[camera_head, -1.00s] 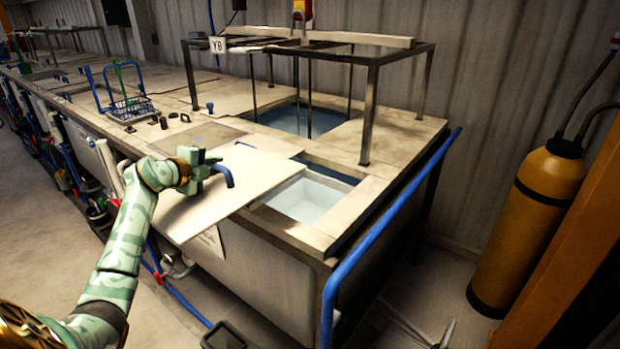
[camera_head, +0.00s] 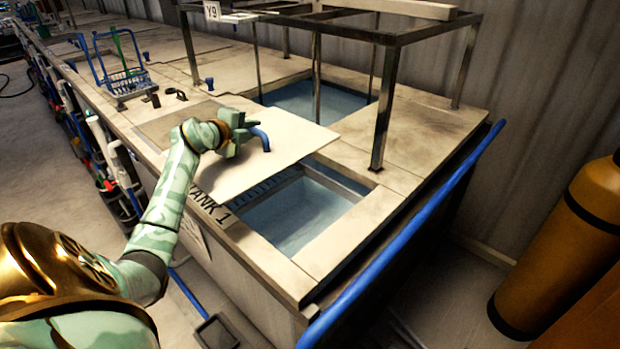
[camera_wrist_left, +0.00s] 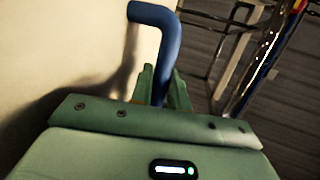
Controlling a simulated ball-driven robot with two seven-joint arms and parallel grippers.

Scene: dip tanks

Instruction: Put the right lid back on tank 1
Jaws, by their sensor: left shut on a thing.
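The lid (camera_head: 235,172) is a pale flat panel with a blue bent handle (camera_head: 265,141). My left gripper (camera_head: 252,138) is shut on that handle. In the left wrist view the handle (camera_wrist_left: 158,50) stands between the green fingers (camera_wrist_left: 165,88), with the pale lid (camera_wrist_left: 50,50) beside it. The lid lies over the left part of tank 1's top, and I cannot tell if it touches the rim. Tank 1 (camera_head: 222,215) carries its name on the front rim. Its right opening (camera_head: 290,215) is uncovered and shows bluish liquid. My right gripper is not in view.
A dark metal frame (camera_head: 383,105) stands on the tank top behind the opening. Another open bath (camera_head: 320,101) lies under it. A blue rail (camera_head: 400,235) runs along the right end. A blue wire basket (camera_head: 125,82) stands far left. A yellow cylinder (camera_head: 560,240) stands at right.

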